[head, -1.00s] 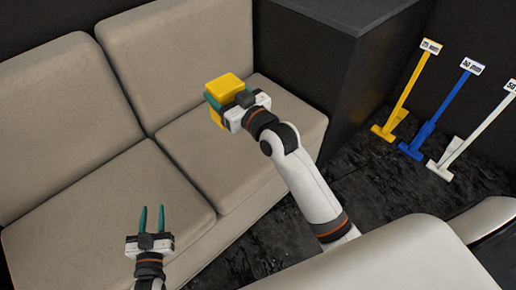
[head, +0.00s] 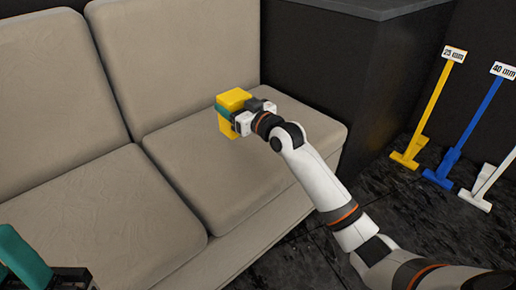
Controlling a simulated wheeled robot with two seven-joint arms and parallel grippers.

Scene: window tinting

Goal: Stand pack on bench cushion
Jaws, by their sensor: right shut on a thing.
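The yellow pack (head: 235,97) is a small block, held upright over the right seat cushion (head: 200,185) of the beige bench, close to its back. My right gripper (head: 228,110) is shut on the pack, with a teal finger across its side. The pack's lower end is at or just above the cushion; I cannot tell whether it touches. My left gripper (head: 22,258) shows only in part at the bottom left corner, with a teal finger and no pack near it. Its opening is cut off by the picture edge.
A dark cabinet (head: 315,60) stands right beside the bench. Yellow (head: 432,105), blue (head: 468,125) and white (head: 490,180) long-handled tools lean on the wall at the right. The left seat cushion (head: 110,215) is bare.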

